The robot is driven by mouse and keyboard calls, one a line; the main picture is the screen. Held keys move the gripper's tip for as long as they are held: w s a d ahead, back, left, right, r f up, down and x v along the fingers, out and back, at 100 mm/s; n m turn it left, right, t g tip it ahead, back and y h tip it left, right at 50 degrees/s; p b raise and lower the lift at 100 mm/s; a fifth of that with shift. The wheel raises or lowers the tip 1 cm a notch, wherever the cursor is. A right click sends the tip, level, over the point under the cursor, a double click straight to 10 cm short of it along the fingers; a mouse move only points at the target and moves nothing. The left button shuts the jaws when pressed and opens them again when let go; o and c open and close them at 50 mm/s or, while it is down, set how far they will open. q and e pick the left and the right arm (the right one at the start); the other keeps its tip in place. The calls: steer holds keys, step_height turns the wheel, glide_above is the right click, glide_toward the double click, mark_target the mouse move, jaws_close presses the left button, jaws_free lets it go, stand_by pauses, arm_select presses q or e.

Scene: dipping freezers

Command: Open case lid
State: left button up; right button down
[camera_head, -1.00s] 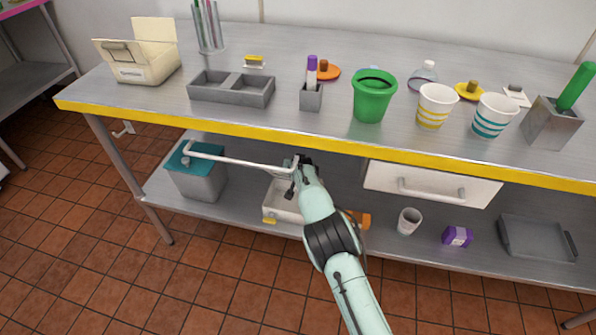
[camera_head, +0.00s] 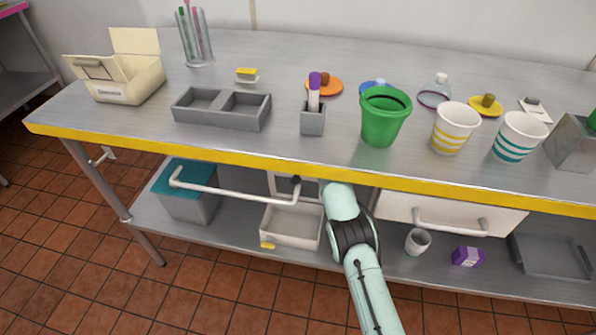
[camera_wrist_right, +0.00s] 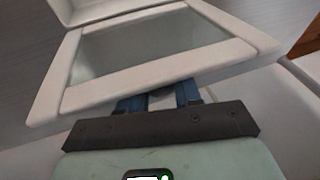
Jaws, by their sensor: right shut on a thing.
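The white case (camera_head: 291,228) sits on the lower shelf, with a yellow latch (camera_head: 268,245) at its front. Its inside shows from above. A pale-framed panel that looks like its lid (camera_head: 283,187) stands raised behind it, partly hidden by the table edge and a white bar. In the right wrist view, my right gripper (camera_wrist_right: 160,97) has its blue fingers at the near edge of a white frame with a grey middle, apparently the lid (camera_wrist_right: 150,80). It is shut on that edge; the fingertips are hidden. In the head view this gripper is hidden under the tabletop. My left gripper is not in view.
The yellow table edge (camera_head: 300,170) overhangs the shelf. A white bar (camera_head: 235,193) crosses in front of the case, near a teal-lidded bin (camera_head: 190,190). A white drawer (camera_head: 450,215), a grey cup (camera_head: 418,241) and a purple box (camera_head: 467,256) are to the right.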

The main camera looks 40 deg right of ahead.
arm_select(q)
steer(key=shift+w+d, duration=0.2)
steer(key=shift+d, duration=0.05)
arm_select(e)
steer(key=shift+w+d+r, duration=0.2)
steer(key=shift+w+d, duration=0.1)
steer(key=shift+d, duration=0.15)
steer(key=c, duration=0.8)
jaws_free()
steer(key=shift+f, duration=0.1)
steer(key=shift+a+f, duration=0.1)
steer(key=shift+a, duration=0.05)
